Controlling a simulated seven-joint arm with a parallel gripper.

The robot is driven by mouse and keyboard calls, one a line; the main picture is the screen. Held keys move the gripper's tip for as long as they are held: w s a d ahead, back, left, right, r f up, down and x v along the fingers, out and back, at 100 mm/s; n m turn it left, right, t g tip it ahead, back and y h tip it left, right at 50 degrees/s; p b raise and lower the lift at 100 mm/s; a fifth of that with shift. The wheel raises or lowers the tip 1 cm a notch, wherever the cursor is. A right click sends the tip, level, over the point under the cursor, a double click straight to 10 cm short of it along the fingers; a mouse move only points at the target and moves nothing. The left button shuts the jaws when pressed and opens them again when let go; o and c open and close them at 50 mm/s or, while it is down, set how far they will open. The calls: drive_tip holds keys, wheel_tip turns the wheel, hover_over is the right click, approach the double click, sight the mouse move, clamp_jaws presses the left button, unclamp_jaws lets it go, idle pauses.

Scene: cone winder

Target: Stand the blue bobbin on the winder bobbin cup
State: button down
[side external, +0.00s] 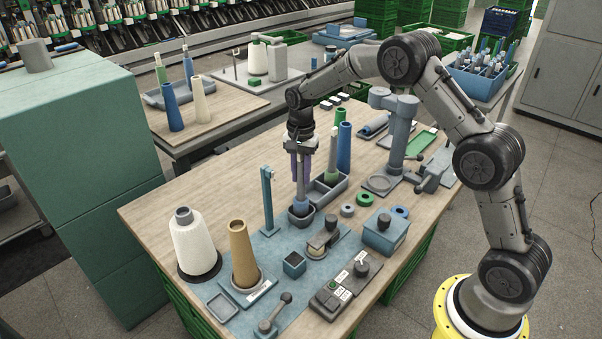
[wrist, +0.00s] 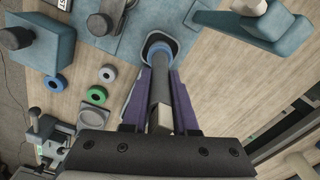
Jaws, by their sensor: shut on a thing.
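My gripper (side external: 301,182) has purple fingers and points straight down over the blue winder plate. It is shut on the blue bobbin (side external: 300,207), which is upright, grey above with blue at its lower end. The lower end is at the mouth of the dark winder bobbin cup (side external: 301,220). In the wrist view my gripper (wrist: 159,82) clasps the bobbin (wrist: 159,58) from both sides. Its blue end lies inside the outline of the cup (wrist: 149,37). I cannot tell whether it touches the cup's floor.
A blue post (side external: 267,200) stands left of the cup. A grey tray (side external: 325,196) with a green and a blue tube is close behind. A brown cone (side external: 243,255) and a white yarn cone (side external: 194,245) stand front left. Rings and a control box (side external: 340,288) are at right.

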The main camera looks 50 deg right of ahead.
drive_tip(key=shift+f, duration=0.1)
drive_tip(key=shift+f, duration=0.4)
idle(0.3)
drive_tip(key=c, duration=0.6)
unclamp_jaws()
wheel_tip(320, 180, up, 14)
drive_tip(key=shift+f, duration=0.1)
